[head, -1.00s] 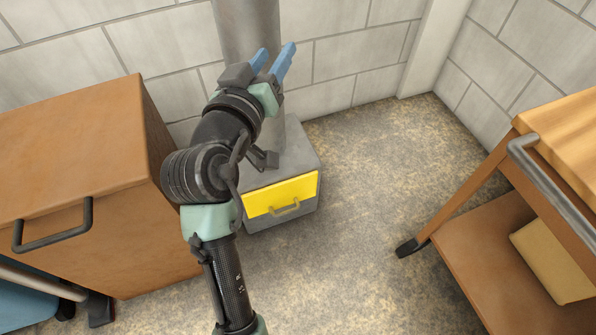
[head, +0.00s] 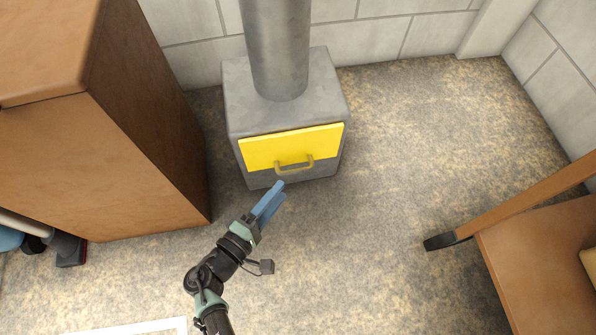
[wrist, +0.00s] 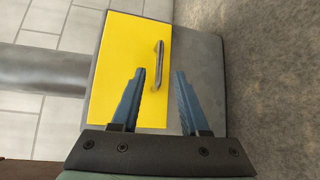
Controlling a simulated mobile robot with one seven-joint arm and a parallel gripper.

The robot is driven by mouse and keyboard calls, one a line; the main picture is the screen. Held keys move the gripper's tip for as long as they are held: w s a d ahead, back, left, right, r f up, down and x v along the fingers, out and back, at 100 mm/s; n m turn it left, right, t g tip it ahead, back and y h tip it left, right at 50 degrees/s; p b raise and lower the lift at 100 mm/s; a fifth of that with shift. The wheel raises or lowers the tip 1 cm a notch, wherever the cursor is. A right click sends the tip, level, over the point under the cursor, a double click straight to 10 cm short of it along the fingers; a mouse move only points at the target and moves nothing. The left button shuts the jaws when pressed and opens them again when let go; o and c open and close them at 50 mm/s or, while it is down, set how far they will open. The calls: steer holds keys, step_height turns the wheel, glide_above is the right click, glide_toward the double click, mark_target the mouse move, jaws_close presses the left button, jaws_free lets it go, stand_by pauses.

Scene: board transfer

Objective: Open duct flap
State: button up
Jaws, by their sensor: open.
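The duct flap (head: 290,147) is a yellow panel on the front of a grey metal duct box (head: 240,108). It looks closed, flat against the box front. Its bar handle (head: 294,165) sits near the lower edge. My gripper (head: 270,201), with blue fingers, is in front of and below the handle, apart from it. In the wrist view, the yellow flap (wrist: 120,75) and the handle (wrist: 158,65) are ahead, and the handle shows between and beyond the fingertips. My gripper (wrist: 160,72) is open and empty.
A round grey pipe (head: 279,45) rises from the box top. A brown cabinet (head: 150,120) stands close on the left. A wooden cart (head: 545,250) with a black caster stands on the right. The floor (head: 400,160) between box and cart is clear.

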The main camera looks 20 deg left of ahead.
mark_target(297, 170)
steer(key=b+x, duration=0.3)
steer(key=x, duration=0.5)
steer(key=shift+w+b, duration=0.2)
steer(key=shift+b, duration=0.1)
jaws_close()
stand_by(1.0)
